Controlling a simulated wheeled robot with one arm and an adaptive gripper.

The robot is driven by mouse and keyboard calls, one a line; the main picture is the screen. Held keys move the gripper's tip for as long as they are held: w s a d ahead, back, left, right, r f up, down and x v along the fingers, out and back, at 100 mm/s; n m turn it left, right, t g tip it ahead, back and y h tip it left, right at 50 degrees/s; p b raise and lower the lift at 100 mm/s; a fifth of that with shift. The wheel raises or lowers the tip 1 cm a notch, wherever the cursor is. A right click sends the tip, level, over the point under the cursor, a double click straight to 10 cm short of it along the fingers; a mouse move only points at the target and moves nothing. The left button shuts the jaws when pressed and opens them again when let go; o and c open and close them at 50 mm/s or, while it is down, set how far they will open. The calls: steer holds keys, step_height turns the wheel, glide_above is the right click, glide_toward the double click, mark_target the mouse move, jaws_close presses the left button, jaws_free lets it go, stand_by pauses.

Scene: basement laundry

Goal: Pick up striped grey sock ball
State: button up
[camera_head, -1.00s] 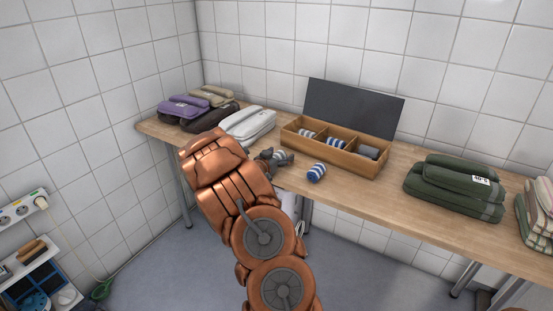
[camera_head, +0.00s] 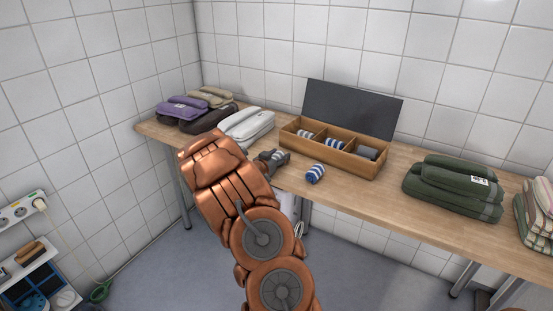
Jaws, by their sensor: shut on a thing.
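My gripper (camera_head: 272,160) is at the front edge of the wooden table, left of the loose sock ball, with my copper arm reaching up to it. It is shut on a small striped grey sock ball (camera_head: 279,155), mostly hidden by the fingers, so its pattern is hard to make out. It is too small to tell whether the ball touches the tabletop. A blue-and-white striped sock ball (camera_head: 316,173) lies on the table to the right of my gripper, apart from it.
An open wooden box (camera_head: 338,158) with a dark raised lid (camera_head: 352,108) stands behind, holding striped sock balls and a grey item in its compartments. White (camera_head: 246,125) and purple (camera_head: 184,108) folded stacks lie left. Green towels (camera_head: 453,190) lie right, with bare tabletop between.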

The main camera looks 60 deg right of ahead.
steer(key=shift+a+r, duration=0.1)
steer(key=shift+r, duration=0.8)
steer(key=a, duration=1.7)
steer(key=shift+s+a, duration=0.35)
steer(key=shift+a, duration=0.05)
steer(key=shift+f, duration=0.1)
steer(key=w+a+r+n+t+y, duration=0.2)
steer(key=w+a+r+n+t, duration=0.15)
steer(key=w+a, duration=0.4)
steer(key=w+a+r+n+t+y, duration=0.25)
steer(key=w+a+t, duration=0.25)
steer(key=a, duration=0.6)
steer(key=w+a+r+n+t+y, duration=0.2)
steer(key=w+a+r+n+t, duration=0.15)
steer(key=w+a, duration=0.45)
steer(key=a+r+n+t+y, duration=0.3)
steer(key=a+n+y, duration=0.2)
steer(key=a, duration=1)
step_height(320, 180, up, 17)
steer(key=p, duration=1.7)
steer(key=shift+s, duration=0.2)
